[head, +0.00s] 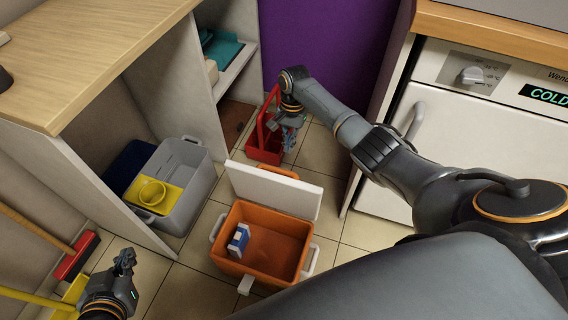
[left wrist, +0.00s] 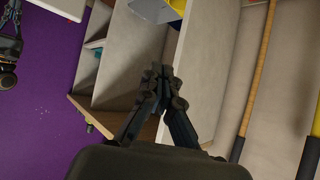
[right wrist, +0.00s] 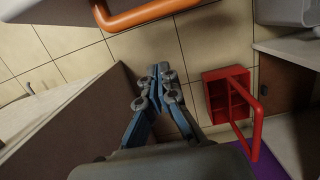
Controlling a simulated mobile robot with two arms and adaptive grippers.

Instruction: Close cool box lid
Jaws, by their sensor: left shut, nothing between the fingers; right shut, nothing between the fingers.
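The orange cool box (head: 262,243) stands on the tiled floor in the head view. Its white lid (head: 275,190) is open, standing up along the far edge. A blue and white carton (head: 238,240) is inside the box. My right gripper (head: 290,131) is shut and empty, beyond the lid, over the area of a red caddy. In the right wrist view it (right wrist: 157,75) points at the floor, with an orange bar (right wrist: 145,14) at the top. My left gripper (head: 124,258) is shut and empty, left of the box and apart from it; it also shows in the left wrist view (left wrist: 160,75).
A red caddy (head: 264,146) stands behind the lid. A grey bin (head: 187,180) with a yellow item stands left under the counter. A red broom (head: 75,258) leans at far left. A white appliance (head: 470,125) is at right. Floor tiles right of the box are clear.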

